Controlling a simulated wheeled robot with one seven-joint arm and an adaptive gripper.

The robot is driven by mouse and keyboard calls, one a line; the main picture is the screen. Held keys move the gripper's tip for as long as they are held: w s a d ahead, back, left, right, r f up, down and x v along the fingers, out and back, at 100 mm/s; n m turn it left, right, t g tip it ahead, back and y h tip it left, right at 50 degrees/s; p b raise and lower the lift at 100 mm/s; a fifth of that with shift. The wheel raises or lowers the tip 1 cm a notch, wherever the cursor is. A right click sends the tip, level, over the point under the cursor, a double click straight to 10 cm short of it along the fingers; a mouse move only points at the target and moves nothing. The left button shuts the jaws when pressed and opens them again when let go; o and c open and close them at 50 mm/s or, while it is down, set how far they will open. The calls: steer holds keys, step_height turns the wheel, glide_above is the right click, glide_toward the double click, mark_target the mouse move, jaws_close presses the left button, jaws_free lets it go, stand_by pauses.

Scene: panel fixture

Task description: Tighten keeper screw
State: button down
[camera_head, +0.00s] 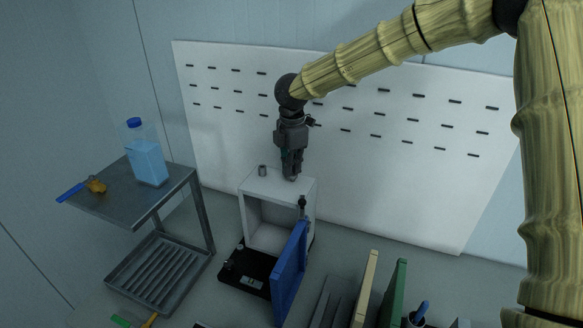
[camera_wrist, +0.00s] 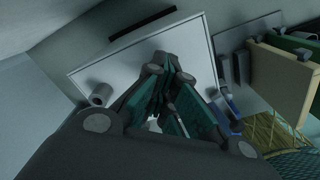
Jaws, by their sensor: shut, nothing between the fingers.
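A white box fixture (camera_head: 250,188) with an open front stands on a black base (camera_head: 238,272). Its blue door panel (camera_head: 289,273) is swung open at the right front. A small dark fitting (camera_head: 302,203) sits at the box's right front edge; I cannot tell whether it is the keeper or its screw. A small grey cylinder (camera_head: 262,170) stands on the box's top, and also shows in the wrist view (camera_wrist: 102,94). My gripper (camera_head: 291,178) points down at the top's right part, to the right of the cylinder. Its fingers (camera_wrist: 168,72) are shut and empty; contact with the top is unclear.
A grey cart (camera_head: 120,201) at the left holds a blue bottle (camera_head: 148,163) and a blue-handled tool (camera_head: 72,192). A white slotted panel (camera_head: 400,160) stands behind. Cream (camera_head: 366,289) and green (camera_head: 393,292) boards stand upright at the right front.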

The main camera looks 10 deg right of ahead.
steer(key=shift+s+d+f, duration=0.15)
steer(key=shift+s+f, duration=0.3)
steer(key=shift+f, duration=0.35)
steer(key=c, duration=1.3)
jaws_free()
steer(key=shift+s+d+r, duration=0.1)
steer(key=shift+s+r, duration=0.05)
steer(key=shift+s, duration=0.1)
steer(key=shift+o, duration=0.3)
steer(key=shift+w+f, duration=0.2)
steer(key=shift+w, duration=0.4)
steer(key=shift+s+r, duration=0.15)
steer(key=shift+r, duration=0.3)
step_height(320, 180, up, 12)
steer(key=shift+f, duration=0.25)
steer(key=shift+w, duration=0.2)
